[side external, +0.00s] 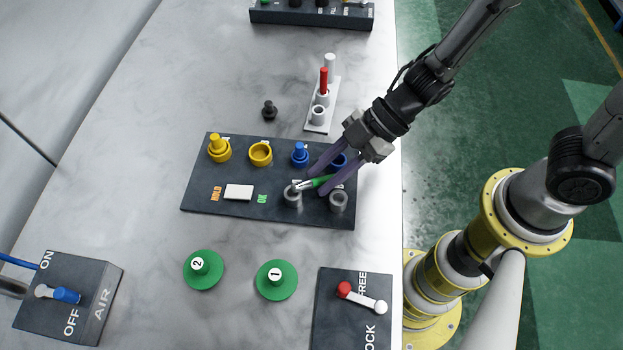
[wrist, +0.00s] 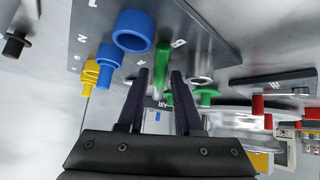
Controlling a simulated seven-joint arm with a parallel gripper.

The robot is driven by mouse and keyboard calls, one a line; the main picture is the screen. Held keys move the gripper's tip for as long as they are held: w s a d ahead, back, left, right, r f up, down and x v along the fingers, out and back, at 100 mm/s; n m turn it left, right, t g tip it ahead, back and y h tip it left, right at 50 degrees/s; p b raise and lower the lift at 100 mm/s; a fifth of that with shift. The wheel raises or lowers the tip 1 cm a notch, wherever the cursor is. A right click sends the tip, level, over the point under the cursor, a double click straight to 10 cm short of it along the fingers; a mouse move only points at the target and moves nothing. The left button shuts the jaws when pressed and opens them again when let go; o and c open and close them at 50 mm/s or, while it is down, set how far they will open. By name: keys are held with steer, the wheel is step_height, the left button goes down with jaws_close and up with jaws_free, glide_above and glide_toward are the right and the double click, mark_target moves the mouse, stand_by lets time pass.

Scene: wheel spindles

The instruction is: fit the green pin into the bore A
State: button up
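The green pin (side external: 318,182) is tilted far over in the side view, its lower end at the left grey ring (side external: 293,195), which I take for bore A. I cannot tell whether that end is inside. In the wrist view the green pin (wrist: 162,62) shows between my two dark fingers. My gripper (side external: 318,185) has its fingers apart around the pin, with narrow gaps seemingly on both sides; it also shows in the wrist view (wrist: 160,75). A second grey ring (side external: 339,202), beside the letter B in the wrist view (wrist: 201,68), looks empty.
The dark panel (side external: 210,190) also carries a yellow pin (side external: 217,144), an empty yellow ring (side external: 260,155), a blue pin (side external: 300,152) and a blue ring (side external: 340,160) close to my fingers. A white rack (side external: 312,127) with a red pin stands behind. Green knobs (side external: 276,281) stand in front.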

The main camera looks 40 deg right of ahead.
steer(key=shift+a+f, duration=0.2)
steer(key=shift+f, duration=0.05)
jaws_close()
steer(key=shift+w+r, duration=0.1)
